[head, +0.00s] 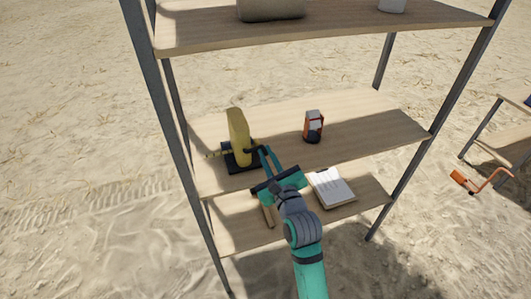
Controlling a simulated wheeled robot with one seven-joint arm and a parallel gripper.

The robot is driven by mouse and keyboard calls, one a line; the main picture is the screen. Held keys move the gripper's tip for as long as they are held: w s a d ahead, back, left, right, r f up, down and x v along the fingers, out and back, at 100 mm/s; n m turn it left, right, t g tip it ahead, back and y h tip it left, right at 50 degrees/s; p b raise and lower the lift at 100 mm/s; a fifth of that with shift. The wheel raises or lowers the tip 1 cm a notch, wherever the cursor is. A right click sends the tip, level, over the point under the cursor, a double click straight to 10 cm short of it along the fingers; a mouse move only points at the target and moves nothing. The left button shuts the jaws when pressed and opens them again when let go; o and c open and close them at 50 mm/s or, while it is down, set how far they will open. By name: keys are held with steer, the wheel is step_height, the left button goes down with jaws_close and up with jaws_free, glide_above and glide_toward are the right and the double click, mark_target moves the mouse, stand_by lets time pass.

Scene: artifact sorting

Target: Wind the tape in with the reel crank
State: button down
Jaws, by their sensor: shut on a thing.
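The yellow tape reel (237,126) stands upright in a dark base (244,164) at the left of the middle shelf. A short strip of yellow tape (214,154) sticks out to its left. My gripper (264,151) reaches in from the lower right, at the reel's right side. Its fingers are shut on the dark reel crank (253,150), which is small and mostly hidden by them. The crank's exact angle cannot be told.
An open notebook (332,187) lies on the lower shelf. Grey posts frame the rack. An orange tool (466,181) lies on the sand at the right, near a chair.

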steer(key=shift+f+m, duration=0.55)
steer(key=shift+m, duration=0.55)
steer(key=shift+f, duration=0.1)
steer(key=c, duration=1.8)
jaws_free()
